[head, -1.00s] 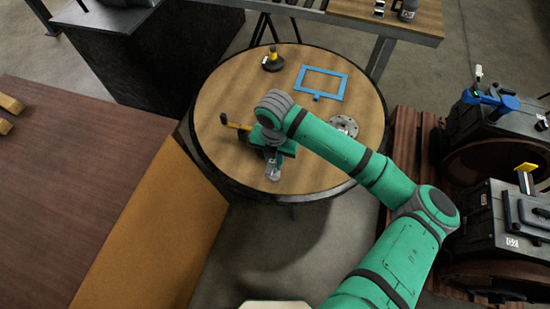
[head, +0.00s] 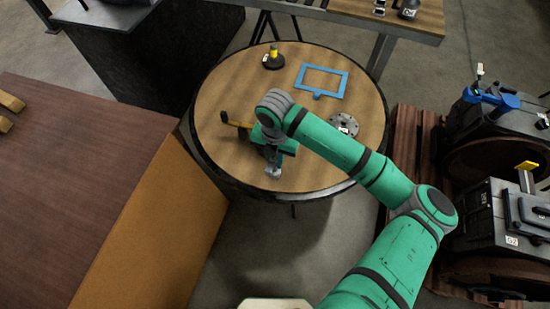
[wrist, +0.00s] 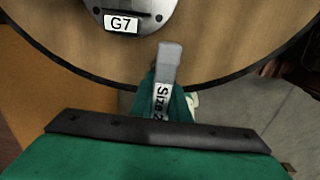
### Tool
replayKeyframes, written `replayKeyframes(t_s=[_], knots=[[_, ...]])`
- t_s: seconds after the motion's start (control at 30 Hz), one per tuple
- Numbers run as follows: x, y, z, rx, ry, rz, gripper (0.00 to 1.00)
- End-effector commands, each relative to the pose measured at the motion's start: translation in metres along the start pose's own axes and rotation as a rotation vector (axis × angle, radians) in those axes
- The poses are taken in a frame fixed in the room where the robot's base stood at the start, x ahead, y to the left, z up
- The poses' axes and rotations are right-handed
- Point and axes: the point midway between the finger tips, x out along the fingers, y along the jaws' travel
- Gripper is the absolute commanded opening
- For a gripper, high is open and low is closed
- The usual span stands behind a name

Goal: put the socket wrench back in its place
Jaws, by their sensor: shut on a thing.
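My gripper (head: 271,152) is low over the near part of the round table, shut on a grey tool. The rest is hidden by my gripper. I cannot tell whether it touches the table. No marked place for it can be made out.
The round table (head: 222,90) carries a blue frame (head: 320,82), a black-and-yellow piece (head: 273,60) and a grey disc (head: 343,125), apparently the one labelled G7 (wrist: 126,12). An orange-and-black item (head: 236,124) shows left of my gripper. A brown bench (head: 80,180) stands left.

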Motion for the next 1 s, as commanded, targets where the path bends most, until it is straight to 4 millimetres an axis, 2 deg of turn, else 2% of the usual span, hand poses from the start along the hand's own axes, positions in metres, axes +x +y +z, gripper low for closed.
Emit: replayKeyframes(t_s=[0.53, 0.57, 0.63, 0.83, 0.87, 0.93, 1.0], knots=[[0.018, 0.000, 0.000, -0.001, -0.001, 0.001, 0.00], [0.017, 0.000, 0.000, -0.001, -0.001, 0.001, 0.20], [0.017, 0.000, 0.000, -0.001, -0.001, 0.001, 0.37], [0.017, 0.000, 0.000, -0.001, -0.001, 0.000, 0.37], [0.018, 0.000, 0.000, -0.001, 0.000, 0.000, 0.40], [0.018, 0.000, 0.000, -0.001, 0.000, 0.000, 0.56], [0.018, 0.000, 0.000, -0.001, 0.000, 0.000, 0.59]])
